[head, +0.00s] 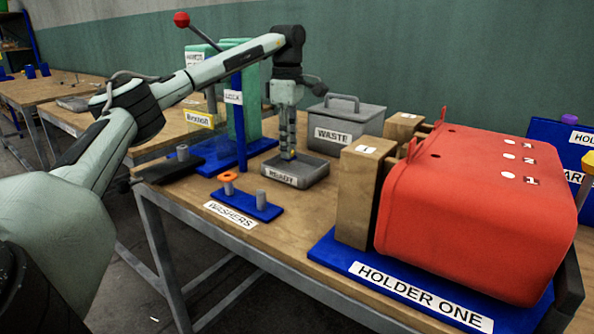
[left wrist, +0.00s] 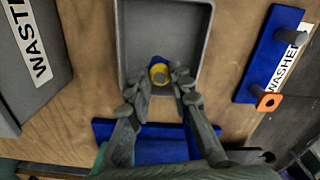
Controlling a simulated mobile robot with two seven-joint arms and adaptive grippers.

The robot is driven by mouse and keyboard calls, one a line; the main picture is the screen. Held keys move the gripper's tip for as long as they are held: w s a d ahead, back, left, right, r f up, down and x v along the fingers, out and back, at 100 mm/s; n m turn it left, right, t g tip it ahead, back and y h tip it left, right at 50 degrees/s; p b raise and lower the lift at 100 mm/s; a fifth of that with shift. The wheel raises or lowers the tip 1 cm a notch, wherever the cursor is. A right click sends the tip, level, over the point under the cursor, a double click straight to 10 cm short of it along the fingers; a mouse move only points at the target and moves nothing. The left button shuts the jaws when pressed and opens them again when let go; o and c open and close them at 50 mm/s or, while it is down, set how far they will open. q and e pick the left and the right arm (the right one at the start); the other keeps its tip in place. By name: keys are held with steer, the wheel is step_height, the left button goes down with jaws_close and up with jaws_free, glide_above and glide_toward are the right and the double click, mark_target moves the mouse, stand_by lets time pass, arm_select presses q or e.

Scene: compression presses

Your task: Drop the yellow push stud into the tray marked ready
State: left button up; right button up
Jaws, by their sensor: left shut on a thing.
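The grey tray marked READY (head: 318,174) stands on the wooden bench, and its open inside fills the upper middle of the left wrist view (left wrist: 135,30). My left gripper (head: 288,155) points down over the tray, with its fingertips low inside the tray's outline. In the left wrist view, its fingers close on the yellow push stud (left wrist: 160,74), which shows a yellow ring with blue beside it. The stud is hard to make out in the head view. I cannot tell whether it touches the tray floor. My right gripper is not in view.
The grey WASTE bin (head: 345,115) stands just behind the tray. The blue WASHERS stand (head: 262,208) with an orange washer (head: 228,178) is at the front left. The large red HOLDER ONE cover (head: 470,215) is on the right. A press with a red-knobbed lever (head: 182,19) stands behind.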

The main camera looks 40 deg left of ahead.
arm_select(q)
steer(key=shift+f, duration=0.35)
steer(key=o, duration=0.9)
steer(key=shift+c, duration=0.2)
step_height(320, 180, up, 12)
stand_by(0.4)
